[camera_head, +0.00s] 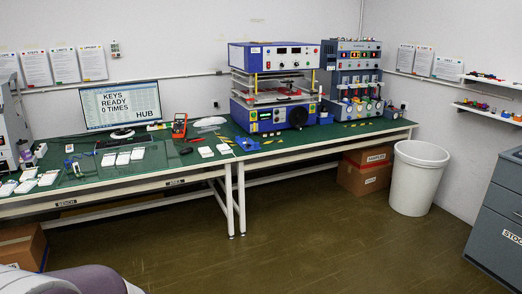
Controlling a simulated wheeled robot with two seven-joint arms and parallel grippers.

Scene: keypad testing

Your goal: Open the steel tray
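A blue and white test machine (262,117) stands on the green bench top against the back wall. A silvery tray-like layer (262,98) with some red parts sits between its upper and lower housings. I cannot tell for sure whether this is the steel tray, or whether it is pulled out. The lower housing has a dark round knob (298,116) on its front. Neither of my grippers is in view. A grey rounded part of my own body shows at the bottom left.
Two benches with white legs run along the back wall. White keypads (123,158), a red multimeter (180,126) and a monitor (121,106) are on the left bench. A white bin (417,178), cardboard boxes (365,172) and a grey cabinet (500,215) stand right. The middle floor is clear.

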